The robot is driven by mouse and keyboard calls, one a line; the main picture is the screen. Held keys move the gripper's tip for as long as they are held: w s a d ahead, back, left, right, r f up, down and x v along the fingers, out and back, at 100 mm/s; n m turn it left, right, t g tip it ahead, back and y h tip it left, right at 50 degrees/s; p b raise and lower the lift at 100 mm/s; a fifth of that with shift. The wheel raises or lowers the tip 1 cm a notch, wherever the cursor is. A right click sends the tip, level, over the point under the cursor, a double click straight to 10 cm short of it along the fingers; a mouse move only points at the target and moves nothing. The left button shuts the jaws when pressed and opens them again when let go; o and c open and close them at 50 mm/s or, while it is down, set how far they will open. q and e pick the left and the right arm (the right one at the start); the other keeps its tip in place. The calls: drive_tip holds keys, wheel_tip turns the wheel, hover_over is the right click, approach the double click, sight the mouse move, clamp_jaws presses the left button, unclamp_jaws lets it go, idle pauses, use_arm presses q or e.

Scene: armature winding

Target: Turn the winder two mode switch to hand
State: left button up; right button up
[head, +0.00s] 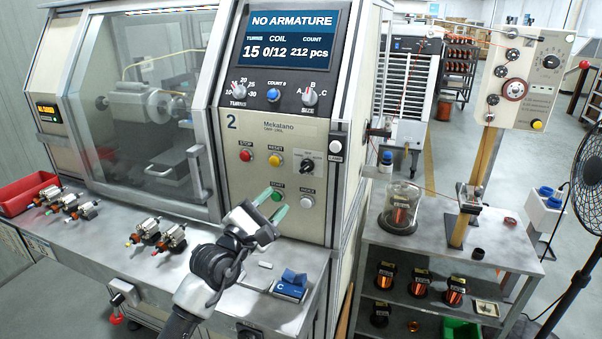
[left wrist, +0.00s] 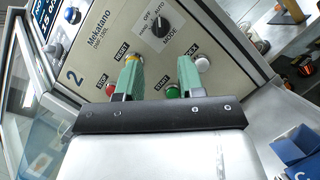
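The winder two mode switch is a black knob (head: 307,166) on a white plate on the beige panel marked 2. In the left wrist view the mode switch (left wrist: 160,27) shows above the fingers, with OFF, AUTO and MODE lettering around it; I cannot tell its setting for sure. My left gripper (head: 268,203) is in front of the lower panel, below and left of the switch. In the left wrist view the green fingers (left wrist: 160,75) are apart with nothing between them. They are not on the switch. My right gripper is not in view.
Near the fingers are the red stop button (head: 245,155), yellow reset button (head: 275,160), green start button (head: 278,194) and white index button (head: 307,201). Armatures (head: 172,239) and a blue block (head: 291,284) lie on the steel ledge. A shelf bench (head: 440,240) stands right.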

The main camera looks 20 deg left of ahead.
sight(304, 169)
use_arm(q)
drive_tip(key=p+x, duration=0.3)
drive_tip(key=x, duration=0.7)
drive_tip(key=shift+w+d, duration=0.15)
drive_tip(key=shift+w, duration=0.1)
drive_tip(key=shift+s, duration=0.1)
clamp_jaws()
